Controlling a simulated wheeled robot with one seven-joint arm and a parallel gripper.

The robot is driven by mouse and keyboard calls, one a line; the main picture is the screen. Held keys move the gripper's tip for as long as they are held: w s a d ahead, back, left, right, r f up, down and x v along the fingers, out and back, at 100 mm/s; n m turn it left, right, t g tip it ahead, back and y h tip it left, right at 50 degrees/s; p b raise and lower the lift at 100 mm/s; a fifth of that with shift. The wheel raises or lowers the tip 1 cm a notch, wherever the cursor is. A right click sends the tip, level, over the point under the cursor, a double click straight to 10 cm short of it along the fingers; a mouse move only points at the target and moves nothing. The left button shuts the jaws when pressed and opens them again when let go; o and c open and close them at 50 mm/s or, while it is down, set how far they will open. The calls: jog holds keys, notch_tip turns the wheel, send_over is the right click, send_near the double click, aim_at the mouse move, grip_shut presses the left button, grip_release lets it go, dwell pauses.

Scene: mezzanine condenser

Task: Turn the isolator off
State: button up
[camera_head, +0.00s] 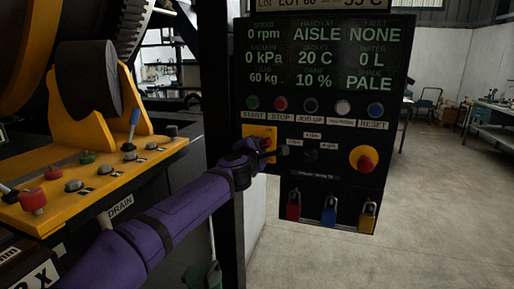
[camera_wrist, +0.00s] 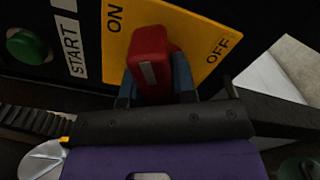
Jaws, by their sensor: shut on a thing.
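The isolator is a red handle (camera_wrist: 151,45) on a yellow plate (camera_wrist: 193,22) marked ON and OFF. In the wrist view ON is at the upper left and OFF at the right. The handle has a pale stripe on its face; I cannot tell for sure which mark it points at. My gripper (camera_wrist: 154,88) is shut on the handle, with one blue-grey finger on each side. In the head view the yellow plate (camera_head: 250,131) is at the panel's left edge, and my gripper (camera_head: 265,152) covers much of it and the handle.
A row of buttons, with a green start button (camera_head: 252,102) at the left, runs above the plate. A red emergency knob on a yellow base (camera_head: 364,160) is to the right. Several padlocks, one red (camera_head: 293,205), hang below. A yellow console (camera_head: 105,180) stands left of my arm.

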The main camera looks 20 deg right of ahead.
jog(key=m, duration=0.7)
jog(key=shift+f, duration=0.15)
jog(key=m, duration=0.4)
jog(key=shift+f, duration=0.1)
jog(key=shift+f+m, duration=0.1)
jog(key=shift+m, duration=1.7)
jog(key=o, duration=0.9)
